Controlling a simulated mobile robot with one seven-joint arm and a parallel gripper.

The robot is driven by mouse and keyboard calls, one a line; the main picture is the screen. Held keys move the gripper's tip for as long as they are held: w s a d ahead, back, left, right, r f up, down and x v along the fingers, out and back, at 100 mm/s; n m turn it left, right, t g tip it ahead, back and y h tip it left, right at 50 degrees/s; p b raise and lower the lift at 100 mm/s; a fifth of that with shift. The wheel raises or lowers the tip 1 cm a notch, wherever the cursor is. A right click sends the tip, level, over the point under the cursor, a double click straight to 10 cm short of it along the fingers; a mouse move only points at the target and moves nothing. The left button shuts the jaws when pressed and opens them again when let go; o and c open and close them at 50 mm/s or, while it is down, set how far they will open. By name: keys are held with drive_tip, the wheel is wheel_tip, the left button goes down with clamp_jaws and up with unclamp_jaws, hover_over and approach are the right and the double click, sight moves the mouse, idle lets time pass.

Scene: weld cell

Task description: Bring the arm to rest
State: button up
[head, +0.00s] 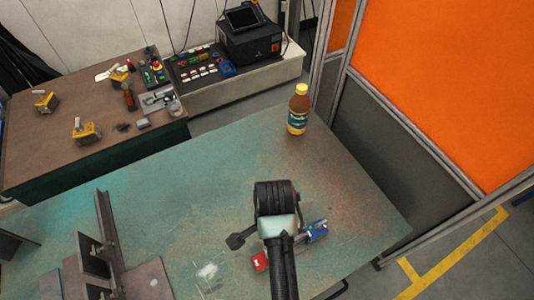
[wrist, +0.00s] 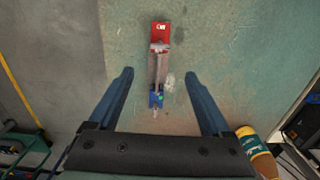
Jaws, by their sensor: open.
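My gripper (wrist: 159,73) is open and empty, with its two dark blue fingers spread apart in the wrist view. In the head view my arm reaches out over the green table (head: 350,190), and my wrist hides most of the gripper. A tool with a red end and a blue end (wrist: 159,65) lies on the table beneath the gripper. In the wrist view it shows between the fingers, apart from them. In the head view my arm covers its middle, and its blue end (head: 317,231) shows on the right.
A bottle with a yellow cap (head: 298,110) stands at the table's far edge. A steel fixture (head: 107,240) stands at the left. A brown bench (head: 60,110) with several small yellow items is behind. An orange screen (head: 430,80) stands to the right.

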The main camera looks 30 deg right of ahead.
drive_tip(key=w+r+n+t+h+b, duration=0.2)
drive_tip(key=w+r+n+t, duration=0.3)
drive_tip(key=w+r, duration=0.65)
drive_tip(key=w+a+r+n+t+b, duration=0.15)
drive_tip(key=w+r+t, duration=0.25)
drive_tip(key=r, duration=0.4)
drive_tip(key=w+a+r+n+t, duration=0.1)
drive_tip(key=w+r+n+t, duration=0.1)
drive_tip(key=w+r+t, duration=0.45)
wheel_tip(320, 180, up, 14)
drive_tip(key=s+a+n+t, duration=0.2)
drive_tip(key=a+n, duration=0.1)
drive_tip(key=s+a+r+n+t+b, duration=0.1)
drive_tip(key=s+a+r+n+t, duration=0.1)
drive_tip(key=r, duration=0.5)
drive_tip(key=s+a+r+n+t+y, duration=0.1)
drive_tip(key=s+a+r+n+t, duration=0.1)
drive_tip(key=s+r+t, duration=0.2)
drive_tip(key=s+a+r+n+t+b, duration=0.1)
drive_tip(key=s+r+t, duration=0.3)
drive_tip(key=s+r, duration=0.4)
wheel_tip(320, 180, up, 4)
drive_tip(key=shift+s+a+n+y+b, duration=0.15)
drive_tip(key=shift+a+n+y+b, duration=0.15)
drive_tip(key=shift+a+n+y, duration=0.25)
drive_tip(key=shift+d, duration=0.15)
drive_tip(key=shift+f, duration=0.1)
